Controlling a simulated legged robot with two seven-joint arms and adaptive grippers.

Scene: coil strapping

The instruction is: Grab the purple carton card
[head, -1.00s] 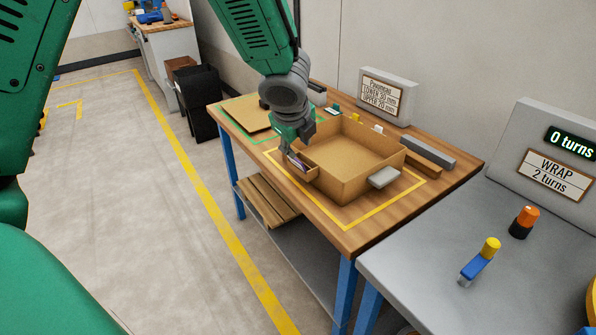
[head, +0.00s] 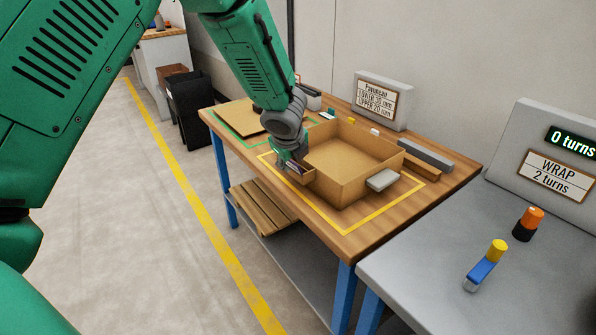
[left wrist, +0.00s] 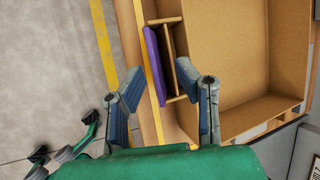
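The purple carton card (left wrist: 155,65) stands on edge in a small tan holder (left wrist: 172,50) on the outer side of the open carton. In the head view only a small bit of the card (head: 296,168) shows beside my left gripper (head: 288,158). In the left wrist view my left gripper (left wrist: 160,72) is open, with one finger on each side of the card and holder. I cannot tell whether a finger touches the card. My right gripper is not in view.
The open carton (head: 350,188) sits within a yellow outline on the wooden table (head: 345,238). A grey block (head: 383,180) is at its near right corner. A flat brown board (head: 245,113) lies at the back left. The grey wrap station (head: 440,270) stands at right.

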